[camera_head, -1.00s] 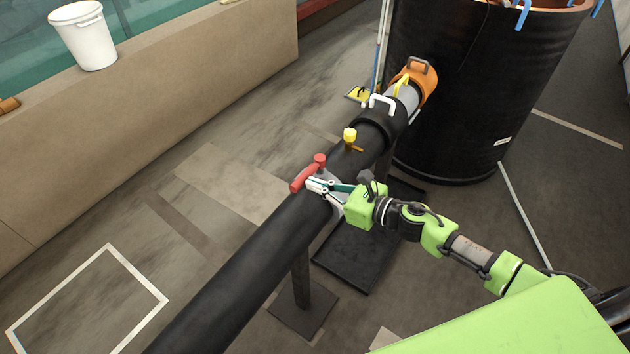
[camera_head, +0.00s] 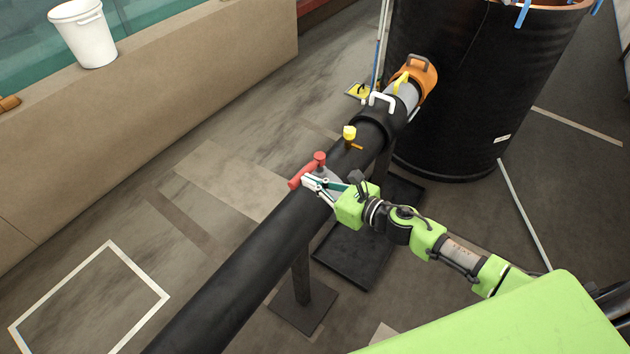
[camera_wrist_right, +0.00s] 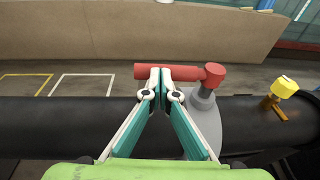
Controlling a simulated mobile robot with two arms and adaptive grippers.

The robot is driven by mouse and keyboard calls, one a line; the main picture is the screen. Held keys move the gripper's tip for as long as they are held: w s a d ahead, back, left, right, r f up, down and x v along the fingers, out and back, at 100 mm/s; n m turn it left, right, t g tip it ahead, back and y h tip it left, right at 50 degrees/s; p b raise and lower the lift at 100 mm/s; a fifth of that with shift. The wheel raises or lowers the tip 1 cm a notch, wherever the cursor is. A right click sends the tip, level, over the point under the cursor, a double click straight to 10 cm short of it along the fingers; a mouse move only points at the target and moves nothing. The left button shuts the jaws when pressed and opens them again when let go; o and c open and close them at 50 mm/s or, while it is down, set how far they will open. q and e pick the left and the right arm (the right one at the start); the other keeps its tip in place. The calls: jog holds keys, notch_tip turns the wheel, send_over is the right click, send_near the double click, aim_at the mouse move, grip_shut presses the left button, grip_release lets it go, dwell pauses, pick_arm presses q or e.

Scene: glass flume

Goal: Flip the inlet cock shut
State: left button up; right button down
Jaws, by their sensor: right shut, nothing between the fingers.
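The inlet cock is a red handle (camera_head: 306,172) on a grey stem and saddle on top of a thick black pipe (camera_head: 240,259). In the right wrist view the red handle (camera_wrist_right: 168,72) lies level along the pipe, its round hub (camera_wrist_right: 215,72) at the right end on the grey stem (camera_wrist_right: 203,98). My right gripper (camera_head: 308,181) is shut and empty. In the right wrist view its fingertips (camera_wrist_right: 160,72) are together at the middle of the handle, on the near side; whether they touch it I cannot tell. My left gripper is not in view.
A yellow-capped fitting (camera_head: 349,134) with a small orange lever stands further along the pipe. Beyond it are a white handle (camera_head: 382,100), an orange collar (camera_head: 424,75) and a large black tank (camera_head: 476,95). A pipe stand (camera_head: 302,300) is below. Floor at left is clear.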

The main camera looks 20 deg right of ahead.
aim_at(297, 179)
jog(key=a+m+t+h+p, duration=0.1)
jog(key=w+a+m+h, duration=0.1)
jog(key=m+h, duration=0.1)
jog(key=shift+w+a+r+t+p, duration=0.1)
jog(key=shift+w+r+t+p, duration=0.05)
jog(key=shift+t+p, duration=0.25)
jog(key=m+h, duration=0.1)
jog(key=w+a+h, duration=0.1)
jog(key=h, duration=0.1)
jog(key=shift+w+m+t, duration=0.15)
jog(key=shift+m+t, duration=0.15)
jog(key=shift+m, duration=0.1)
jog(key=m+h, duration=0.1)
jog(key=w+h, duration=0.1)
jog(key=shift+w+a+m+h, duration=0.15)
jog(key=shift+a+m+h, duration=0.15)
jog(key=shift+a+m, duration=0.1)
jog(key=w+m+g+h+b, duration=0.1)
jog(key=w+m+h+b, duration=0.2)
jog(key=w+h, duration=0.3)
jog(key=shift+w+d+m, duration=0.25)
jog(key=shift+w+m, duration=0.65)
jog(key=shift+w, duration=0.3)
